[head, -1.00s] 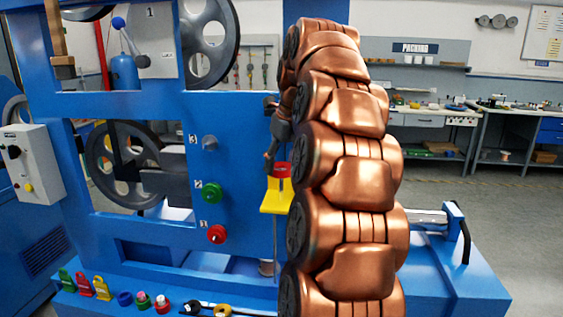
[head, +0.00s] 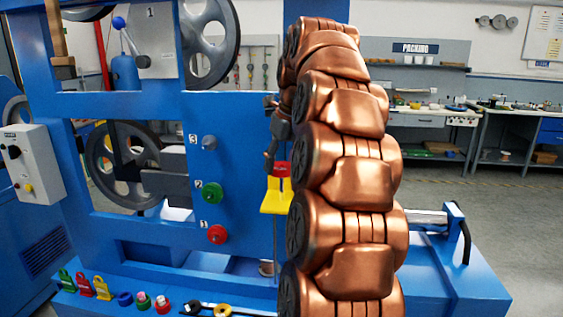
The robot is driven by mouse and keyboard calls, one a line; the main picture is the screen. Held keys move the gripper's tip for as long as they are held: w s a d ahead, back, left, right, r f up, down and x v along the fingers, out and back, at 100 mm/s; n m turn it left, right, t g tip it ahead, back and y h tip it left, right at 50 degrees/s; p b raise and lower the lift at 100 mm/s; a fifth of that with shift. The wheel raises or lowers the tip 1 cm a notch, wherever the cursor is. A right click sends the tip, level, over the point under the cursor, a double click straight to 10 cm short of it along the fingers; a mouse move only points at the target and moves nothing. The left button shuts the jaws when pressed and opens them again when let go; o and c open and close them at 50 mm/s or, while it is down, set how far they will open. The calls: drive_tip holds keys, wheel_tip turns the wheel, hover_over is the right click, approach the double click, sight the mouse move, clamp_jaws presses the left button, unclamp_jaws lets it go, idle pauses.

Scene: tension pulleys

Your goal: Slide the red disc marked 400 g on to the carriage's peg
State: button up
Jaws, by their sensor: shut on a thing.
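The yellow carriage (head: 275,202) hangs at the right edge of the blue frame, left of my copper arm. A red piece (head: 282,168), apparently the red disc, shows just above the carriage's yellow uprights. No 400 g mark is legible, and the peg cannot be made out. My gripper (head: 270,161) is small and dark, with its visible finger pointing down beside the red piece. It is shut on the red disc, though my arm hides much of the grip. I cannot tell whether the disc touches the carriage or surrounds a peg.
The blue frame (head: 110,239) carries red (head: 217,234), green (head: 212,192) and grey (head: 209,143) knobs beside the carriage. A grey wheel (head: 212,42) stands above. Benches are far back at right.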

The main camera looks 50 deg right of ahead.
idle(2.2)
drive_tip(key=shift+f+b, duration=0.3)
drive_tip(key=shift+b, duration=0.1)
drive_tip(key=shift+d+r, duration=0.1)
drive_tip(key=shift+r, duration=0.35)
idle(0.7)
drive_tip(key=shift+r+p, duration=1.4)
drive_tip(key=shift+r, duration=0.4)
